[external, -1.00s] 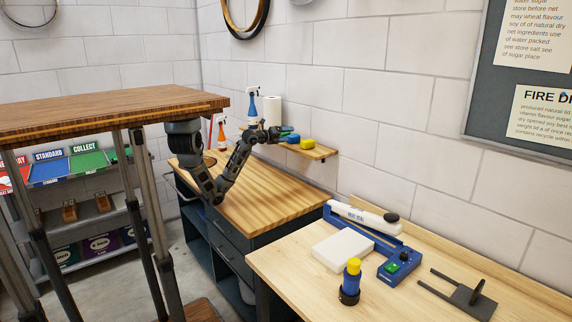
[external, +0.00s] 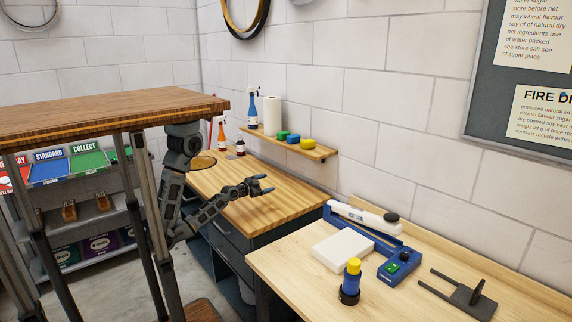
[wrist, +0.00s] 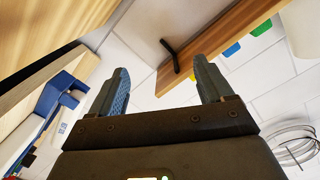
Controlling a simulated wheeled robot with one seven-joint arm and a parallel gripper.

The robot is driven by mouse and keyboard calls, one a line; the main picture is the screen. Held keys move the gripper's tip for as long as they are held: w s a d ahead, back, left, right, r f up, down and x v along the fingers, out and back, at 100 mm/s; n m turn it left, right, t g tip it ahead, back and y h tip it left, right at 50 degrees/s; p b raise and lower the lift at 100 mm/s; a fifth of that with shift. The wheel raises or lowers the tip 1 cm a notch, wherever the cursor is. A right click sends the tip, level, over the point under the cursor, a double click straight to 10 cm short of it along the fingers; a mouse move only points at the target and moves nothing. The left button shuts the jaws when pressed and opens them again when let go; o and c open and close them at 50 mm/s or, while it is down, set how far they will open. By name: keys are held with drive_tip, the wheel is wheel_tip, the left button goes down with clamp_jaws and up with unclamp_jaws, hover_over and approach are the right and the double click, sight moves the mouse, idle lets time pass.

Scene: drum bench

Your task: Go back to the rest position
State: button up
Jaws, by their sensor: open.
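My gripper (external: 262,185) is above the wooden top of the dark workbench (external: 215,180) in the external view. Its two blue-grey fingers are apart, and the wrist view shows nothing between the fingertips (wrist: 165,80). The arm bends low beside the bench front and reaches up to the gripper. The wall shelf (external: 318,153) is behind and above the gripper, apart from it.
The shelf holds a spray bottle (external: 252,110), a paper roll (external: 272,115) and green, blue and yellow items. A second bench at right carries a blue heat sealer (external: 400,262), a white block (external: 343,250) and a blue-yellow bottle (external: 350,282). The dark workbench's front top is clear.

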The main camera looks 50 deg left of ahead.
drive_tip(key=s+f+n, duration=0.1)
drive_tip(key=s+f, duration=0.1)
drive_tip(key=s, duration=0.2)
drive_tip(key=s+f+n, duration=0.1)
drive_tip(key=s+f, duration=0.1)
drive_tip(key=s, duration=0.2)
drive_tip(key=s+f+n+g, duration=0.1)
drive_tip(key=s+f+n, duration=0.1)
drive_tip(key=s, duration=0.2)
drive_tip(key=shift+a, duration=0.4)
drive_tip(key=s+a+f+n+g, duration=0.1)
drive_tip(key=s+a+n, duration=0.1)
drive_tip(key=s, duration=1)
drive_tip(key=shift+s+a+b, duration=0.3)
drive_tip(key=shift+a+b, duration=0.15)
drive_tip(key=shift+a, duration=0.2)
